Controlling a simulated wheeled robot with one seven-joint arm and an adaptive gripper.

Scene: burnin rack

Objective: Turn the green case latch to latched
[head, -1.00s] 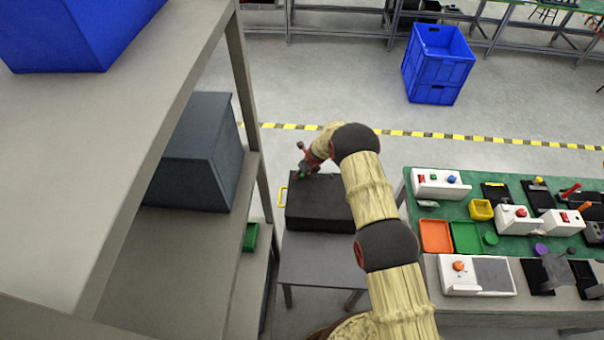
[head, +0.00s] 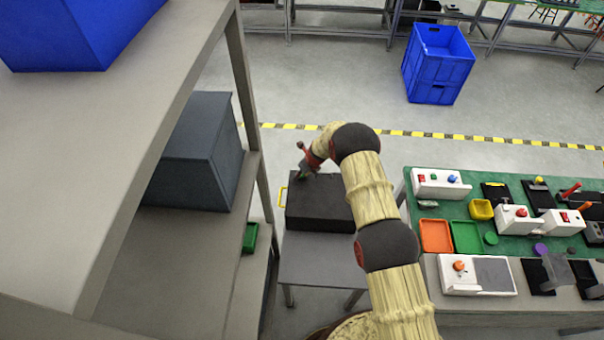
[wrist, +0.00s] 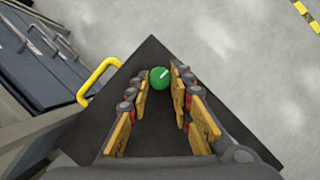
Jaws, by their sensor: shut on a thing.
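The black case (head: 322,210) lies on a small grey table beside the rack, and it fills the middle of the wrist view (wrist: 150,50). The green latch (wrist: 160,77) is a round knob with a white mark on the case top, near a corner. My gripper (wrist: 160,84) points down at the case and is shut on the green latch, a finger on each side of it. In the head view my gripper (head: 306,174) is at the far left corner of the case, and the latch is mostly hidden there.
A yellow handle (wrist: 98,80) sticks out from the case's left side. The grey table (head: 315,268) has bare room in front. The rack post (head: 243,90) stands close at left. A green-topped bench (head: 468,205) with several devices is at right.

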